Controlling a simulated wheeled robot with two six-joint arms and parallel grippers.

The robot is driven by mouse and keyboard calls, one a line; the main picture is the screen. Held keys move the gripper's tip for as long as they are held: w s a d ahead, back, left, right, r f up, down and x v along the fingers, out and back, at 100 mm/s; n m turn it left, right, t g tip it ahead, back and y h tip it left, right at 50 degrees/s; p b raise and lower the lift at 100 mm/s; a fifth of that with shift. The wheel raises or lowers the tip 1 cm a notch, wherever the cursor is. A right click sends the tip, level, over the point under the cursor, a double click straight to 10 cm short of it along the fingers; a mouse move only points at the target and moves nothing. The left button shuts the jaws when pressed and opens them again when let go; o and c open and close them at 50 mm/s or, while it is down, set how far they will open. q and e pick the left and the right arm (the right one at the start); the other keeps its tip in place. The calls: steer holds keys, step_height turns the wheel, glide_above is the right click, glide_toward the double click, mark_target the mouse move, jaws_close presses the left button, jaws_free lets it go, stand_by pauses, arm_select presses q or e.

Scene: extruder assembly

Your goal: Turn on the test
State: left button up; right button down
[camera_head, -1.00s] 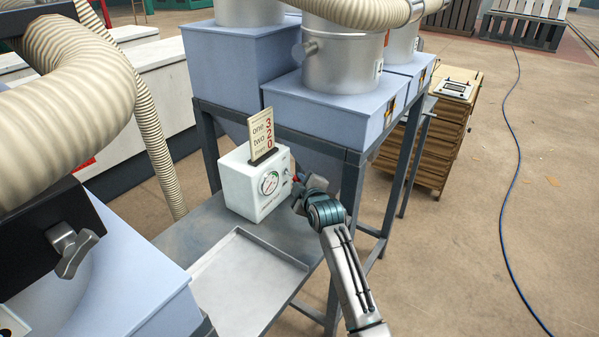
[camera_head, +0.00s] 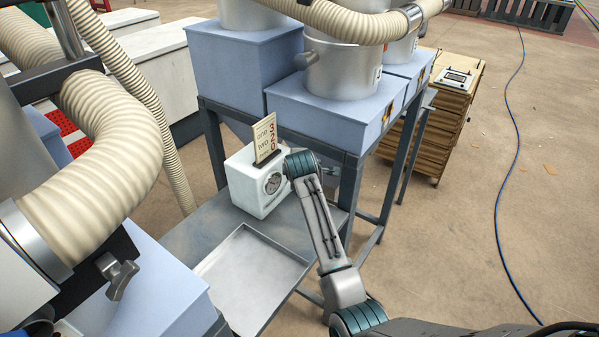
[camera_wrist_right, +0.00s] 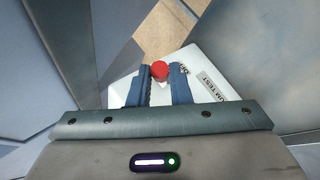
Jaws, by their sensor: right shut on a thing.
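A label (camera_wrist_right: 213,86) there reads "UM TEST", partly cut off. My left gripper is not in view.
An empty metal tray (camera_head: 252,272) lies in front of the box. Blue hoppers (camera_head: 330,105) on a dark frame stand close behind. A ribbed hose (camera_head: 110,165) fills the left. Wooden drawers (camera_head: 425,125) stand at the right, with open floor beyond.

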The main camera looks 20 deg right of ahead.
stand_by(0.4)
steer(key=c, duration=1.3)
jaws_free()
steer(key=shift+w+a, duration=0.1)
steer(key=shift+r, duration=0.1)
steer(key=b+v, duration=0.4)
steer(key=v, duration=0.6)
steer(key=shift+s+a+r, duration=0.2)
steer(key=shift+s+r, duration=0.05)
